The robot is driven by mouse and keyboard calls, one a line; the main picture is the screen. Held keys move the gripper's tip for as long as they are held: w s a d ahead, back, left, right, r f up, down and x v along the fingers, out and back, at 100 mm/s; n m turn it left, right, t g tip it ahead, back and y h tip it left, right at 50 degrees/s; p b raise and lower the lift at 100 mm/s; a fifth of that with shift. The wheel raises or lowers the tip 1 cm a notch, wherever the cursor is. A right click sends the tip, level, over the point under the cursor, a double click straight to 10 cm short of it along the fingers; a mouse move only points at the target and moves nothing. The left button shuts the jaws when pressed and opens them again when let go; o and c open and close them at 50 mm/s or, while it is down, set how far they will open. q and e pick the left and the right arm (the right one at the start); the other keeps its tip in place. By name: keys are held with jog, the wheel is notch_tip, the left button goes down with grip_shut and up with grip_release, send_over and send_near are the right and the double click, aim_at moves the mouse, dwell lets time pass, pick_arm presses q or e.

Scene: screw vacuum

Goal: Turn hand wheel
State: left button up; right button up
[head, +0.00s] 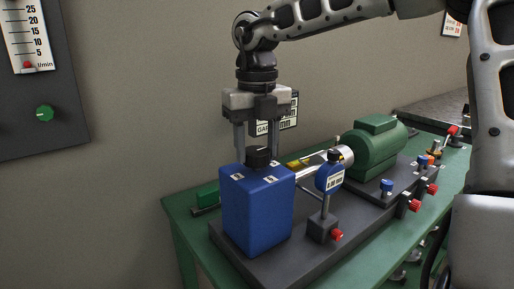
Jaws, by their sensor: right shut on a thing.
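A small black hand wheel (258,154) sits on top of a blue block-shaped housing (257,212). My right gripper (259,153) points straight down over the housing, its two fingers on either side of the wheel. It is shut on the wheel, and the finger ends are close to the housing's top. Small white markings show on that top around the wheel. My left gripper is not in view.
The housing stands on a dark base plate (275,270) on a green table (180,215). A round blue gauge (328,177) on a post stands close to its right. A green motor (375,148) and several red knobs are farther right. A grey panel with a flow scale (27,35) hangs at left.

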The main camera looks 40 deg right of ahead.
aim_at(257, 151)
jog(key=shift+r+m, duration=0.1)
jog(key=shift+m, duration=0.3)
jog(key=o, duration=1)
jog(key=shift+c, duration=0.2)
notch_tip(257, 151, up, 16)
jog(key=p, duration=0.3)
